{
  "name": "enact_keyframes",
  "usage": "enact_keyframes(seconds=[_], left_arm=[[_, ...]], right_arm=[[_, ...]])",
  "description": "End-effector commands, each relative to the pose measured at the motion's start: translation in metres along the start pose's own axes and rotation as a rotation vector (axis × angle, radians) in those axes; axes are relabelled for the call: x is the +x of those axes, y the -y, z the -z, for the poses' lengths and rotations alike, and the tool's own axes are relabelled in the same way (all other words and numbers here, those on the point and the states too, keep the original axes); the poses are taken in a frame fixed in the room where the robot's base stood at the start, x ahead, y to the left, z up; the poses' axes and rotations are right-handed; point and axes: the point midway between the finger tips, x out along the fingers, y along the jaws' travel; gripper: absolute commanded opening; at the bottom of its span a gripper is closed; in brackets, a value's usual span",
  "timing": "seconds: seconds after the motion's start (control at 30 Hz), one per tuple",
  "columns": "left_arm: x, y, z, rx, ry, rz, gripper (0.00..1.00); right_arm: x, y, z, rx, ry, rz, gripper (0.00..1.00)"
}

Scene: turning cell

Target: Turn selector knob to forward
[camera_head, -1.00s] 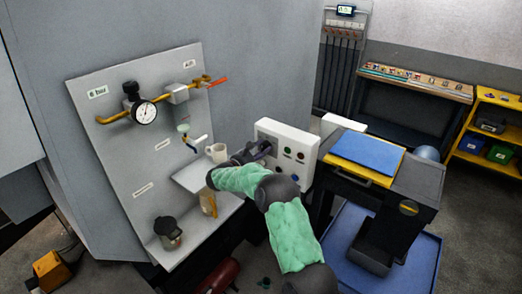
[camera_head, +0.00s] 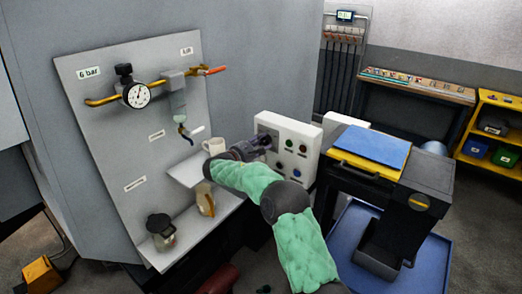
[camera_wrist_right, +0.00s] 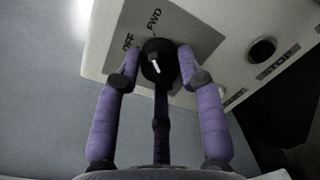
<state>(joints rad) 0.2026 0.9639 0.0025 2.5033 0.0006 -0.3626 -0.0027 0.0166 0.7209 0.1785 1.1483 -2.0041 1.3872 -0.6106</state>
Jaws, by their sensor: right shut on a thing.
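The selector knob (camera_wrist_right: 157,50) is black and round with a short white mark. It sits on the grey label plate of the white control box (camera_head: 304,132). In the wrist view, the printed words OFF and FWD stand above the knob, FWD to the right of OFF. My right gripper (camera_wrist_right: 160,60) is shut on the knob, its purple fingers on either side. In the head view, my right gripper (camera_head: 262,143) reaches the left side of the box face and hides the knob. I cannot tell which label the mark points to. My left gripper is out of view.
Several buttons (camera_head: 290,148) are on the box face right of the gripper. A grey panel (camera_head: 112,150) with a gauge (camera_head: 136,95) and a shelf with a white mug (camera_head: 214,146) stands at left. A cart with a blue top (camera_head: 372,148) stands close at right.

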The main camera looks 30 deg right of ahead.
Motion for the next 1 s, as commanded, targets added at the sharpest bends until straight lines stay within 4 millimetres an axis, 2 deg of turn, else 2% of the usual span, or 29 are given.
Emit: enact_keyframes(seconds=[0.03,0.3,0.9,0.93,1.0], left_arm=[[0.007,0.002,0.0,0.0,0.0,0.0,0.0],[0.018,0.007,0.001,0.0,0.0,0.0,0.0],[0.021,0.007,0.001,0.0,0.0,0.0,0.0],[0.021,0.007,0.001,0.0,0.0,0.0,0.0],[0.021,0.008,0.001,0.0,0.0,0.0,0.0]], right_arm=[[0.001,0.001,0.0,0.033,0.002,-0.001,0.06],[0.001,0.0,-0.002,0.148,-0.005,-0.002,0.06],[0.001,-0.001,-0.004,0.187,-0.007,-0.002,0.06],[0.001,-0.001,-0.004,0.187,-0.007,-0.002,0.44],[0.001,-0.001,-0.004,0.187,-0.007,-0.002,0.62]])
